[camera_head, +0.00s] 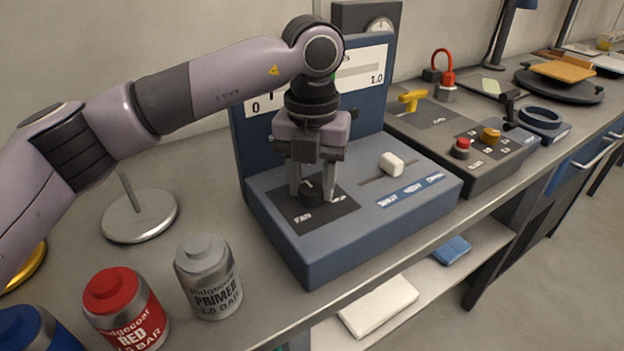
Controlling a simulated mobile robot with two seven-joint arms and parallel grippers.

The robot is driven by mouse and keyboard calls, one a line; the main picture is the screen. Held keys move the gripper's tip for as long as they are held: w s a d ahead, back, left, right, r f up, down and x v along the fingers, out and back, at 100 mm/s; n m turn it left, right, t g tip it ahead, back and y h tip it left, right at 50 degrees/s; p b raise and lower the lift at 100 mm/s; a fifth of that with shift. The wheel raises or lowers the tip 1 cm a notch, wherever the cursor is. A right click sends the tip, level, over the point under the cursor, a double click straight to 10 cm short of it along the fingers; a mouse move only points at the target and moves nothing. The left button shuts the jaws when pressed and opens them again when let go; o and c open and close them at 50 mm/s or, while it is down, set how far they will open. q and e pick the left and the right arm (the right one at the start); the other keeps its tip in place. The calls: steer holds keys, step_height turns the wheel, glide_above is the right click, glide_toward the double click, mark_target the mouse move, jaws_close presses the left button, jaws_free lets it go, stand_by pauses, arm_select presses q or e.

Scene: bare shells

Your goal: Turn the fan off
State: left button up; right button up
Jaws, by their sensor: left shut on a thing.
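A blue control box (355,240) stands on the grey bench, with an upright panel behind it. On its top left is a black plate with the word FAN and a black knob (311,194). My left gripper (312,193) points down with its fingers on either side of the knob, shut on it. The fingers and knob hide part of the plate's markings, so the knob's setting is hard to read. A white slider (391,163) sits in a slot to the right, above a blue label strip. My right gripper is not in view.
Red (126,308), silver (209,277) and blue (35,332) cans stand at the front left. A round metal stand (139,216) is behind them. A grey console (465,145) with a yellow handle and red button is to the right. A lower shelf shows below the bench edge.

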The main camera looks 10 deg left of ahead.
mark_target(311, 188)
arm_select(q)
steer(key=shift+w+r, duration=0.1)
steer(key=shift+r, duration=0.05)
steer(key=o, duration=1.1)
steer(key=shift+c, duration=0.2)
steer(key=shift+r, duration=3.55)
